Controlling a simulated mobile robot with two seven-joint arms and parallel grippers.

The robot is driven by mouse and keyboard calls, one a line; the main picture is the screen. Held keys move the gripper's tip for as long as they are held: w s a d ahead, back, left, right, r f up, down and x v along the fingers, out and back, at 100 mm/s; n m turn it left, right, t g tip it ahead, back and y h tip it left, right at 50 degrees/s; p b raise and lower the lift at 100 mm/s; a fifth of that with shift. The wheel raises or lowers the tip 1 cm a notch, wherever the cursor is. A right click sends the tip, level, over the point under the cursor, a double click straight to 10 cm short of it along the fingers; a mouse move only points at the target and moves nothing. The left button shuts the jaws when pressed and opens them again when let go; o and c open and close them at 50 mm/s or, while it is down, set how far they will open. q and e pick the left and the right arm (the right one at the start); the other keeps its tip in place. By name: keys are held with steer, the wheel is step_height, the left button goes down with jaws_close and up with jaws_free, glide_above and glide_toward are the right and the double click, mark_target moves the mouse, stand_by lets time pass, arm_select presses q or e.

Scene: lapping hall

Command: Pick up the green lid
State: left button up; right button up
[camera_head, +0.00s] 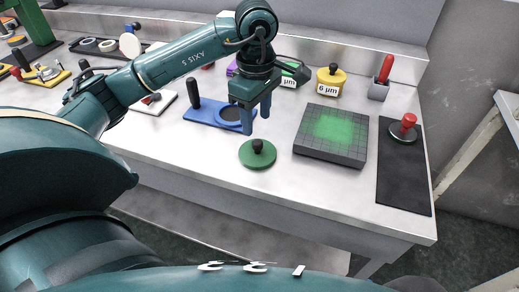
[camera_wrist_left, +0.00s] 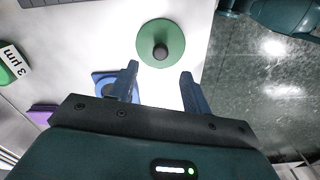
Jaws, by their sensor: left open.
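The green lid (camera_head: 257,155) is a round green disc with a black knob, lying flat on the white table near its front edge. It also shows in the left wrist view (camera_wrist_left: 161,43), just beyond the fingertips. My left gripper (camera_head: 256,124) is open and empty, its two blue fingers pointing down above and slightly behind the lid, apart from it. The fingers show in the left wrist view (camera_wrist_left: 159,76) with a gap between them and the lid's knob ahead of that gap. My right gripper is not in view.
A blue plate (camera_head: 200,112) with a ring and black handle stands left of the lid. A dark grid block (camera_head: 330,149) with a green patch lies right. Further right is a black mat (camera_head: 403,185) with a red-knobbed piece. A yellow "6 µm" pot (camera_head: 330,82) stands behind.

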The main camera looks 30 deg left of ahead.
mark_target(258, 142)
arm_select(q)
steer(key=f, duration=0.8)
steer(key=shift+d, duration=0.2)
jaws_close()
